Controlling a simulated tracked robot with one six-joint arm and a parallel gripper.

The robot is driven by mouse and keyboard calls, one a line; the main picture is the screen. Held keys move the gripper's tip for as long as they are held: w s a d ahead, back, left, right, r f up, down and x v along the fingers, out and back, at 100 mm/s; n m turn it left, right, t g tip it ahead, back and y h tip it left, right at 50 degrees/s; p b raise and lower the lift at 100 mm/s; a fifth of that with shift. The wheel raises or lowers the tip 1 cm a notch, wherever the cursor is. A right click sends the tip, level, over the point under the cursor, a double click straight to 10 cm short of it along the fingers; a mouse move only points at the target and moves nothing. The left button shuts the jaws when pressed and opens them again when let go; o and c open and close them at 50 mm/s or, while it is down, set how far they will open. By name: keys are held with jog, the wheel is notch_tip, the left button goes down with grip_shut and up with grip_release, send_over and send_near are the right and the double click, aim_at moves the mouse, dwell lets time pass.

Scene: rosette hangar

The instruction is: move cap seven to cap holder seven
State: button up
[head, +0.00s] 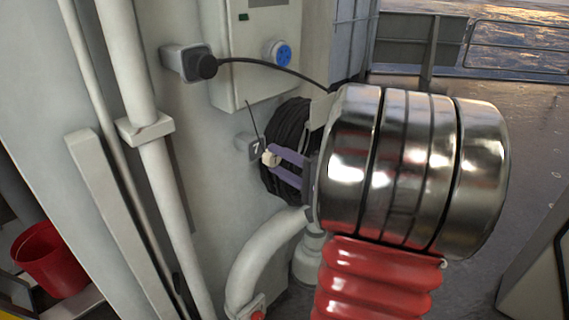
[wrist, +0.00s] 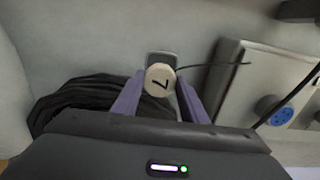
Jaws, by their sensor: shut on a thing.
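Cap seven (wrist: 160,82) is a small cream cap with a black 7 on its face. My gripper (wrist: 158,90) has its purple fingers on either side of it and is shut on it. In the head view cap seven (head: 268,158) is at the tips of my gripper (head: 273,157), close to the wall. Cap holder seven (head: 253,148) is a small grey block marked 7 on the wall, right beside the cap. In the wrist view the holder (wrist: 161,58) shows behind the cap and is partly hidden by it. I cannot tell whether they touch.
A thin dark cord runs from near the cap. A coiled black hose (head: 286,125) hangs behind my gripper. A wall box with a blue socket (head: 278,53) and a black plug (head: 203,67) with cable are above. A white pipe (head: 262,250) bends below; a red bucket (head: 48,256) stands left.

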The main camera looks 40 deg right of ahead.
jog(key=shift+w+a, duration=0.1)
jog(key=shift+w, duration=1.65)
dwell(0.8)
jog(key=shift+w, duration=0.55)
dwell(0.3)
jog(key=o, duration=1.5)
jog(key=shift+s, duration=0.1)
jog(key=shift+s, duration=6.8)
